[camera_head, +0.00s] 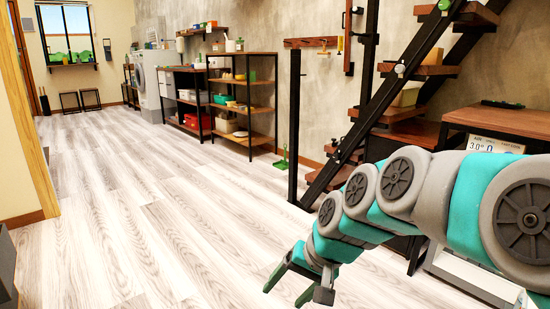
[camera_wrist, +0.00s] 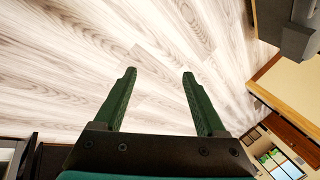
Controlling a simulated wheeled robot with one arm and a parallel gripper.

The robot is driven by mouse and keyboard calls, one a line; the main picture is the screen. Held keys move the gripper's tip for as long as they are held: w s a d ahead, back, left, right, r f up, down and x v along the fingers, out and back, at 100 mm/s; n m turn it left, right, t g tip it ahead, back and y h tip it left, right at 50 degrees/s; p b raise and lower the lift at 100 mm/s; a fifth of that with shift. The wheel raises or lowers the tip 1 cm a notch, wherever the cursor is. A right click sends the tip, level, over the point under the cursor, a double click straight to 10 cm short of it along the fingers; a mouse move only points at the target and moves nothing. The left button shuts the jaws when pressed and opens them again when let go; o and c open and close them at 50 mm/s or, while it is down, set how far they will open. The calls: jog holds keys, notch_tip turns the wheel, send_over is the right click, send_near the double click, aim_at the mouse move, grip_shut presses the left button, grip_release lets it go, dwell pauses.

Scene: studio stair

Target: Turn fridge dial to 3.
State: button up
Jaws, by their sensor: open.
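No fridge dial can be made out for certain. A white panel (camera_head: 493,145) with dark figures, which seem to include "3.0", shows under a wooden top at the right in the head view. Whether it belongs to the fridge I cannot tell. My gripper (camera_head: 290,286) hangs low over the floor, left of and well apart from that panel. Its two green fingers are spread and empty, with bare floor between them in the wrist view (camera_wrist: 160,75). My arm hides much of what lies below the panel.
A dark-framed stair (camera_head: 354,137) with wooden treads rises behind my arm. Open shelves (camera_head: 250,81) and a white washing machine (camera_head: 147,90) line the far wall. A green-based item (camera_head: 282,162) stands near the stair. The pale floor (camera_head: 150,200) at left and centre is clear.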

jog(key=s+d+f+n+g+h, duration=0.1)
jog(key=s+d+f+h, duration=0.2)
jog(key=s, duration=0.5)
jog(key=s+d+f+g, duration=0.2)
jog(key=s+d, duration=0.3)
jog(key=s, duration=0.2)
jog(key=s+d+f+n+g+h, duration=0.1)
jog(key=s+d+f+h, duration=0.15)
jog(key=s+d, duration=0.4)
notch_tip(320, 180, up, 14)
jog(key=s+a+p, duration=0.1)
jog(key=a+p, duration=0.1)
jog(key=p, duration=1.3)
jog(key=shift+s+r, duration=0.25)
jog(key=shift+s, duration=0.05)
jog(key=shift+d+y, duration=0.1)
jog(key=shift+y, duration=0.15)
